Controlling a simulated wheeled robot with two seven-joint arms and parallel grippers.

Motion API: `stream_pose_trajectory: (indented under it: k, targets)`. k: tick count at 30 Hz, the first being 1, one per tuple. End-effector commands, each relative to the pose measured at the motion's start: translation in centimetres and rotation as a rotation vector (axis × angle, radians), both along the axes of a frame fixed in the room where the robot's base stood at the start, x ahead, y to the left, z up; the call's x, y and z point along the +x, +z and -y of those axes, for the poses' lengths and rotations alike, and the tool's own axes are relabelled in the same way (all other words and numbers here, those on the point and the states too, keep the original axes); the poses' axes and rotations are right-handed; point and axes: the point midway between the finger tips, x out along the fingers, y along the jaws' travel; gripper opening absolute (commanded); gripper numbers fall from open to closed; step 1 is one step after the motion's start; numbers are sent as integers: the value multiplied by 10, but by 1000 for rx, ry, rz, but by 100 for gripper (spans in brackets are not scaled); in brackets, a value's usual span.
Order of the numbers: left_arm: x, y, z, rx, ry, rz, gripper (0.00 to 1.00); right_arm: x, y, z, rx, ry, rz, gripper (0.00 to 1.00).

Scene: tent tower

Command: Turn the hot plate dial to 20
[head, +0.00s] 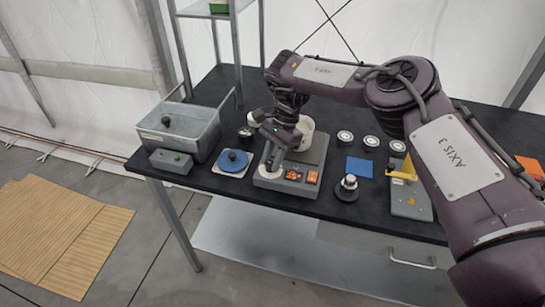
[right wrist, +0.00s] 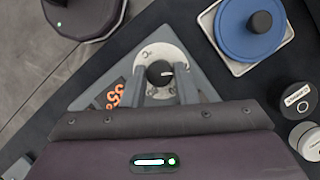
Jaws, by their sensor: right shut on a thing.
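The hot plate (head: 318,149) is a grey unit on the black table with a dark top and orange displays (head: 293,176) on its front panel. Its dial (right wrist: 160,73) is a black knob with a white mark, on a pale round disc at the panel's left end. My right gripper (right wrist: 161,90) reaches down over the dial and is shut on it, one finger on each side. In the right wrist view orange digits (right wrist: 113,97) show partly, too cut off to read surely. My left gripper is not in view.
A white vessel (head: 306,128) stands on the hot plate, partly behind my arm. A black-based knob-like item (head: 347,186) stands close on the right.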

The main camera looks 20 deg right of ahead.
Motion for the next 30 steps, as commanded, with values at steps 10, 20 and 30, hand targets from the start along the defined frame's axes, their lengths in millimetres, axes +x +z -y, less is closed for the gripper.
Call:
stream_pose_trajectory:
  k: [10,20,30]
  targets:
    - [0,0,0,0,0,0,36,0,0,-1,1,3,1,29]
    - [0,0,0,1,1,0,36,0,0,0,0,2,1,48]
    - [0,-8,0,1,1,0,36,7,27,10,-2,2,5,48]
